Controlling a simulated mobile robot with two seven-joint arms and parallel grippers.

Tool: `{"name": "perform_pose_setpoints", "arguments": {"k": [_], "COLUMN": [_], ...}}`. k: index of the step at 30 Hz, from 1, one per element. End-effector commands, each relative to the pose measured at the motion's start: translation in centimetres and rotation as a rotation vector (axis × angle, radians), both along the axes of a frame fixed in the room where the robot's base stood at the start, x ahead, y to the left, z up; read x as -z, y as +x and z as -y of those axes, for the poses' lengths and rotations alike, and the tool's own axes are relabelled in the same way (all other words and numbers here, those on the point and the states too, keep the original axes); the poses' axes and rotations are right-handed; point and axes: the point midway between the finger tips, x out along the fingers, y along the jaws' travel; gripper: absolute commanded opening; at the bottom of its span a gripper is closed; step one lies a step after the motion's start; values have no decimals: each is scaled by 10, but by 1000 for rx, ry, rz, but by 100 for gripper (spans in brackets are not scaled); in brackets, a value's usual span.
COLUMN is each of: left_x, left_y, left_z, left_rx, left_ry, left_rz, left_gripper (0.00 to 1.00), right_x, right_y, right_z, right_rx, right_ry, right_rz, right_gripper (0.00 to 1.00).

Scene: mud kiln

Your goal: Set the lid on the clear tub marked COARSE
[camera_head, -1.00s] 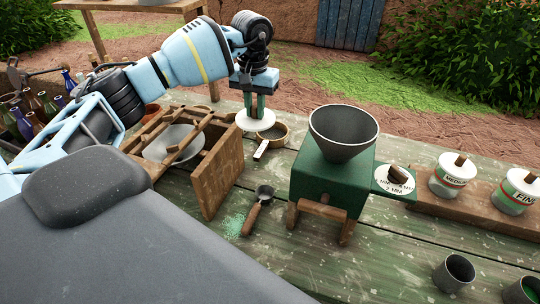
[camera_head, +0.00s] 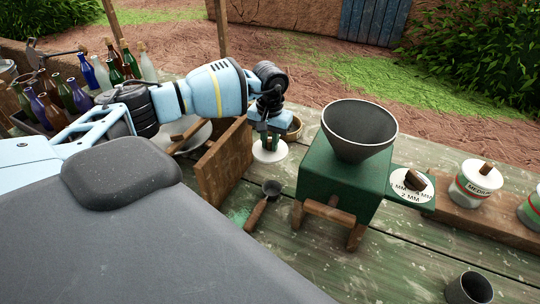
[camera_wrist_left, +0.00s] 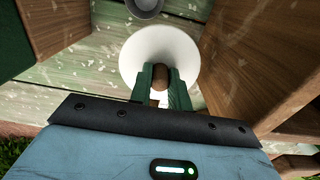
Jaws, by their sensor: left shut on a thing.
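My left gripper (camera_head: 268,140) is shut on the wooden knob of a round white lid (camera_head: 268,154), which hangs flat below the fingers, between the wooden crate and the green mill. In the left wrist view the lid (camera_wrist_left: 150,45) spreads beyond my green fingertips (camera_wrist_left: 161,82), with the knob between them. The lid appears to be above the table; the exact gap is hard to tell. I see no clear tub marked COARSE. A tub marked MEDIUM (camera_head: 474,187) has a white lid on. My right gripper is not in view.
The green mill (camera_head: 340,185) with its grey hopper (camera_head: 358,130) stands right of the lid. The crate's wooden panel (camera_head: 224,163) is close on the left. A scoop (camera_head: 260,208) lies in front, a sieve (camera_head: 295,128) behind. Several bottles (camera_head: 85,85) stand far left.

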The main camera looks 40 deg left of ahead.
Motion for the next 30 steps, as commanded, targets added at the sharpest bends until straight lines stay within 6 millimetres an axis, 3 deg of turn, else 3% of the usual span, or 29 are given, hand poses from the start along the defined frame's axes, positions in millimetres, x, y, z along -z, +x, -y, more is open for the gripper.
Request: {"name": "perform_pose_setpoints", "arguments": {"k": [9,17,25,30], "left_x": [49,56,87,91], "left_y": [-1,-1,-1,0], "left_z": [1,0,0,0], "left_rx": [1,0,0,0], "left_ry": [0,0,1,1], "left_rz": [-3,-3,-4,-1], "left_gripper": [0,0,0,0], "right_x": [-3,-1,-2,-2], "right_y": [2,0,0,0], "right_z": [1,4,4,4], "right_rx": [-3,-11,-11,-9], "right_ry": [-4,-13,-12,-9], "right_rz": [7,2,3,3], "right_gripper": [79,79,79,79]}}
